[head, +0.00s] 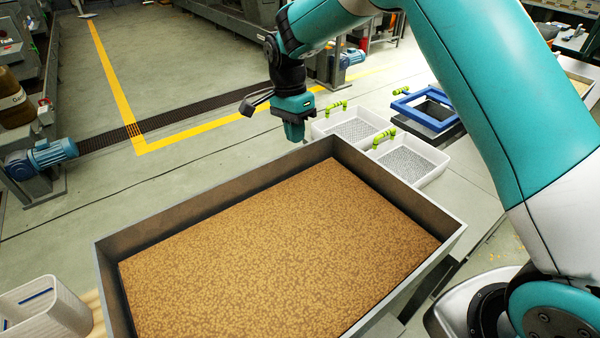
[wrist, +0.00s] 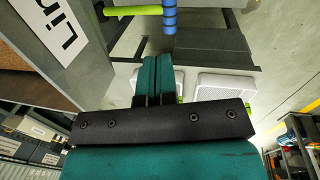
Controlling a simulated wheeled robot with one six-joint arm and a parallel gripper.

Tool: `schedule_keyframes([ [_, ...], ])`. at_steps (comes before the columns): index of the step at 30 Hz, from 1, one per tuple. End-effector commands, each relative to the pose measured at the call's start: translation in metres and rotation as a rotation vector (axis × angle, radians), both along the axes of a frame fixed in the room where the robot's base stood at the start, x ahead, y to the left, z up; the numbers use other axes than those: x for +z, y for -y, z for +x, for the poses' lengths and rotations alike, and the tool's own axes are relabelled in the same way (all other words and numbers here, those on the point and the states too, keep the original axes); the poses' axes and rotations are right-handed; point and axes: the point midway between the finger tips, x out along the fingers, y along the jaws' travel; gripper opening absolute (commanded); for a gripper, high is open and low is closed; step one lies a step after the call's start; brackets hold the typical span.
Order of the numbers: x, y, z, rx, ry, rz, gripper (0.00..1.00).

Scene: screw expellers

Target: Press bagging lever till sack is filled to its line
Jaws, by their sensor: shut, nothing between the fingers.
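My gripper (head: 294,132) hangs at the far edge of the big grain-filled tray in the head view, fingers down. In the wrist view its two teal fingers (wrist: 155,78) are together with nothing between them. A lime-green bar (wrist: 132,11) and a blue ribbed grip (wrist: 169,16) show beyond the fingertips, apart from them. I cannot tell whether either belongs to the bagging lever.
The metal tray (head: 447,217) of brown grain fills the foreground. White bins (head: 425,178) with green handles and a blue frame (head: 407,107) stand beyond it. A white container (head: 70,312) is at lower left. Open floor (head: 215,85) lies at the back.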

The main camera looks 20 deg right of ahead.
Motion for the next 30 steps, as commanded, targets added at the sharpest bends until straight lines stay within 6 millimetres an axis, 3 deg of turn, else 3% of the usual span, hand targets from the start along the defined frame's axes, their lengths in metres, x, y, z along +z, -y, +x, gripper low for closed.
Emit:
schedule_keyframes([
  [3, -0.017, 0.005, 0.009, -0.080, -0.006, -0.026, 0.00],
  [14, -0.018, 0.017, 0.010, -0.114, -0.007, -0.031, 0.00],
  [19, -0.029, 0.017, 0.008, -0.112, -0.009, -0.032, 0.00],
  [30, -0.102, 0.020, -0.007, -0.108, -0.012, -0.032, 0.00],
])
